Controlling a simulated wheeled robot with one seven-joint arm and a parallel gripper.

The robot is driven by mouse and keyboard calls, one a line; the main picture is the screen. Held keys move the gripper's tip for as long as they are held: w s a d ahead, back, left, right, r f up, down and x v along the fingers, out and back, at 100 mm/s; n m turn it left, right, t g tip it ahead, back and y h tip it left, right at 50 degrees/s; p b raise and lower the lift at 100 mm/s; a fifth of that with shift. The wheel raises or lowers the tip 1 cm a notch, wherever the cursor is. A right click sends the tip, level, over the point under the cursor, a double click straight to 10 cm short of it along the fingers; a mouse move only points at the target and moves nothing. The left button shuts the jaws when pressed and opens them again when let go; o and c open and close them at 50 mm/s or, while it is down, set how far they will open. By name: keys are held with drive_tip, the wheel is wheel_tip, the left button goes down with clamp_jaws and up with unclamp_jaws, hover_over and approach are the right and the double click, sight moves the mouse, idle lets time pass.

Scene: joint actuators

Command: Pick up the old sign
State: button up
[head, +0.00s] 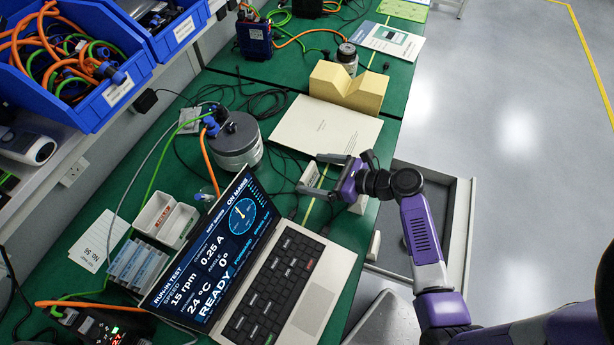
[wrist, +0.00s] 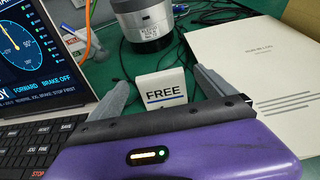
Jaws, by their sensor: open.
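A small white sign reading "FREE" with a blue line (wrist: 163,86) stands on the green bench. In the wrist view it sits between the two grey fingers of my gripper (wrist: 161,78), with a visible gap on each side. Its lower part is hidden behind the gripper body. In the head view the small white sign (head: 310,175) shows between the open fingers of my gripper (head: 313,173), right of the laptop. Which sign is the old one cannot be told from any marking. A card reading "No 56" (head: 100,238) lies on the bench at the left.
An open laptop (head: 300,285) is close to the gripper's left. A grey cylindrical motor (head: 236,145) stands behind the sign. A paper folder (head: 325,130) and a yellow V-shaped block (head: 348,88) lie farther back. Cables run across the bench. An open drawer (head: 465,225) is at right.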

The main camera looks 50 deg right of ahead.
drive_tip(key=x, duration=0.5)
drive_tip(key=shift+w+f, duration=0.1)
drive_tip(key=shift+w, duration=0.1)
drive_tip(key=c, duration=1.4)
